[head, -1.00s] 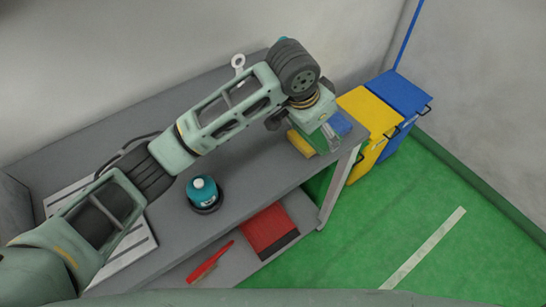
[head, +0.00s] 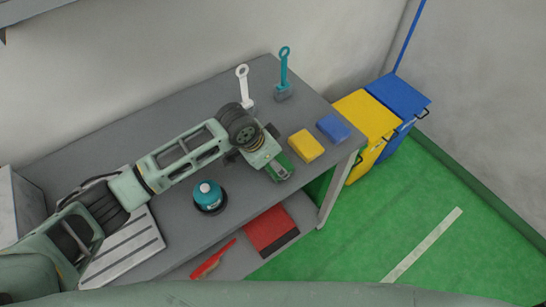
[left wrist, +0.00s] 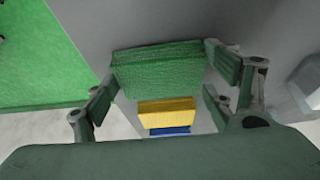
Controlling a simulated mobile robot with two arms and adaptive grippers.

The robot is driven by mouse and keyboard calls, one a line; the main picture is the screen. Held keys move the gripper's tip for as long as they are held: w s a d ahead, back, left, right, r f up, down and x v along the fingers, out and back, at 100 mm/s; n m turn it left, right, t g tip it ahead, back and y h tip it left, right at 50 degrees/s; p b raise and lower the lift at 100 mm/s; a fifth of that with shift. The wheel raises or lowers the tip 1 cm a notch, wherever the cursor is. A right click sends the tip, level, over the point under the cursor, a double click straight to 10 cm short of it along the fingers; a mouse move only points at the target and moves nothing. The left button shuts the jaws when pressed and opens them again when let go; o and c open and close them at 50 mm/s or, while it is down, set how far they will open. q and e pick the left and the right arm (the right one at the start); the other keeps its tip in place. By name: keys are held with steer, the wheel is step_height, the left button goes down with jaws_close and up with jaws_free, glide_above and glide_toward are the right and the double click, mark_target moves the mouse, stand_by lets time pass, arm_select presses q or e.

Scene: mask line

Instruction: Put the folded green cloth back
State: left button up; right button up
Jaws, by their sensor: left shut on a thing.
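The folded green cloth (left wrist: 158,70) is between the two fingers of my left gripper in the left wrist view. In the head view the green cloth (head: 283,170) shows only partly, at the tip of my left gripper (head: 279,168). That gripper is shut on it, over the grey table (head: 255,210) near its front edge. I cannot tell whether the cloth touches the tabletop. A yellow folded cloth (head: 306,145) and a blue one (head: 333,128) lie on the table to its right, apart from it. My right gripper is not in view.
A white tool (head: 243,85) and a teal tool (head: 284,70) stand at the table's back. A teal-topped container (head: 208,193) stands left of the gripper, near a slatted tray (head: 130,250). A lower shelf holds red items (head: 272,232). Bins (head: 366,118) stand right of the table.

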arm_select(q)
steer(key=shift+f, duration=0.2)
steer(key=o, duration=0.9)
steer(key=shift+o, duration=0.5)
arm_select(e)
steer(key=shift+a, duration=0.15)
arm_select(q)
steer(key=shift+r, duration=0.1)
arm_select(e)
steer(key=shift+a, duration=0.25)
arm_select(q)
steer(key=b+v, duration=0.1)
steer(key=v, duration=1.1)
steer(key=shift+r+b, duration=0.15)
steer(key=shift+b, duration=0.25)
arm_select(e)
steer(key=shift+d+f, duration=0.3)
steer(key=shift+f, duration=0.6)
arm_select(q)
steer(key=shift+d, duration=0.1)
